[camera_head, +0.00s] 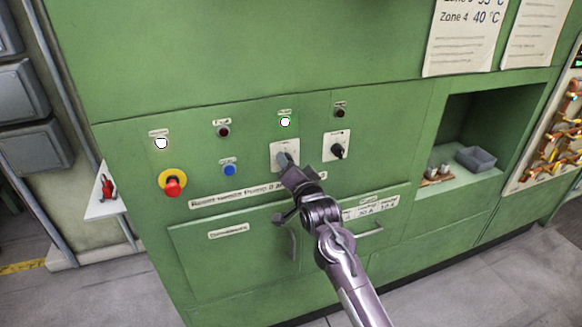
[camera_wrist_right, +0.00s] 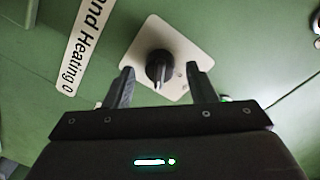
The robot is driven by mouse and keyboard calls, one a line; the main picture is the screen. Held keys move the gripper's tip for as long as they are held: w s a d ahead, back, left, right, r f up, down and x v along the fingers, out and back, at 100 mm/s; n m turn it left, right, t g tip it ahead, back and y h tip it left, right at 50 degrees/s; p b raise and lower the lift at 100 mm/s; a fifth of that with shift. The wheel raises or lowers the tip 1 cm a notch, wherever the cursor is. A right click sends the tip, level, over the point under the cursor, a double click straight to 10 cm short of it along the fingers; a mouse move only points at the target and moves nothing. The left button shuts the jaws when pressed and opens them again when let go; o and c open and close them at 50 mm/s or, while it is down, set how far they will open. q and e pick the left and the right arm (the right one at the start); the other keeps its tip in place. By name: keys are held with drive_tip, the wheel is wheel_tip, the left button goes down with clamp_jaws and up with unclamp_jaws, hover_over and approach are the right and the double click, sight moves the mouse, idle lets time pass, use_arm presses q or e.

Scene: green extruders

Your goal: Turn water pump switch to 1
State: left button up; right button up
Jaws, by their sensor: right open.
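A rotary switch with a black knob (camera_wrist_right: 158,62) on a pale square plate (camera_wrist_right: 180,46) is in the right wrist view. The same plate (camera_head: 277,151) shows in the head view on the green panel, its knob mostly hidden by my gripper. My right gripper (camera_head: 285,161) is at this plate. In the wrist view its open fingers (camera_wrist_right: 160,72) stand on either side of the knob, with gaps visible. A second black rotary switch (camera_head: 338,150) is to its right. The switch labels are too small to read. My left gripper is not in view.
A red and yellow emergency button (camera_head: 173,184), a blue button (camera_head: 229,170) and lit white lamps (camera_head: 161,143) are on the panel at left. Drawer handles project below. A recess (camera_head: 466,178) at right holds a grey bin (camera_head: 476,158).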

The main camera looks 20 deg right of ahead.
drive_tip(key=s+b, duration=0.2)
drive_tip(key=s, duration=0.5)
drive_tip(key=shift+s+r+b, duration=0.15)
drive_tip(key=shift+s+b, duration=0.15)
drive_tip(key=shift+s, duration=0.1)
